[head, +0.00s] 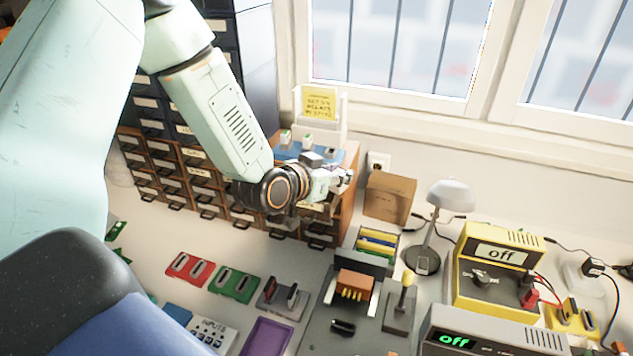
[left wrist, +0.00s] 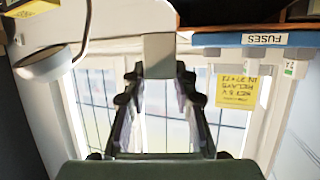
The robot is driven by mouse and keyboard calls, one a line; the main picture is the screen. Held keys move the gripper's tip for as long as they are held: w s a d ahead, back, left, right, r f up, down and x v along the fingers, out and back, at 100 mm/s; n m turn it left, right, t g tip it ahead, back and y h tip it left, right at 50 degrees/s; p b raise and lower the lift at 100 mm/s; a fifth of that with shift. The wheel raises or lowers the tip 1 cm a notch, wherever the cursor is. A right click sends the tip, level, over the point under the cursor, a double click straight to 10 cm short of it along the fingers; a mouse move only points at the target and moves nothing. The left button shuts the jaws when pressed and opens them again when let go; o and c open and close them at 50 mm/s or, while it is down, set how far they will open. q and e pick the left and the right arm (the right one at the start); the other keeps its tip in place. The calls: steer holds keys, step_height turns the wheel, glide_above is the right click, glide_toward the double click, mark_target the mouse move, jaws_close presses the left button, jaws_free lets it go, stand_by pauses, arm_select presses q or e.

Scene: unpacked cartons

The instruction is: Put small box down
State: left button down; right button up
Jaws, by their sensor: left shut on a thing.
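My left gripper (head: 342,179) is above the right end of the drawer cabinet, near the wall. In the left wrist view its two dark fingers (left wrist: 160,85) close on a small pale grey box (left wrist: 159,56), whose flat face shows between the fingertips. The held box looks clear of any surface. In the head view the gripper is small and the box is hard to make out at its tip. My right gripper is not in view.
A brown carton (head: 390,197) stands on the bench against the wall, just right of my gripper. A wooden drawer cabinet (head: 319,232) with a blue fuse tray (head: 292,150) is beside it. A desk lamp (head: 450,195), yellow meter (head: 492,270) and colored modules crowd the bench.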

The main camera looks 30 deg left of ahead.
arm_select(q)
steer(key=w+a+r+n+y, duration=0.2)
steer(key=a+r+n+y, duration=0.15)
steer(key=a+y, duration=0.2)
steer(key=shift+n+h, duration=0.35)
steer(key=f, duration=0.2)
steer(key=a+f, duration=0.1)
steer(key=f, duration=0.2)
steer(key=shift+s+a+f, duration=0.15)
steer(key=shift+f, duration=0.4)
step_height(320, 180, down, 4)
steer(key=shift+f, duration=0.15)
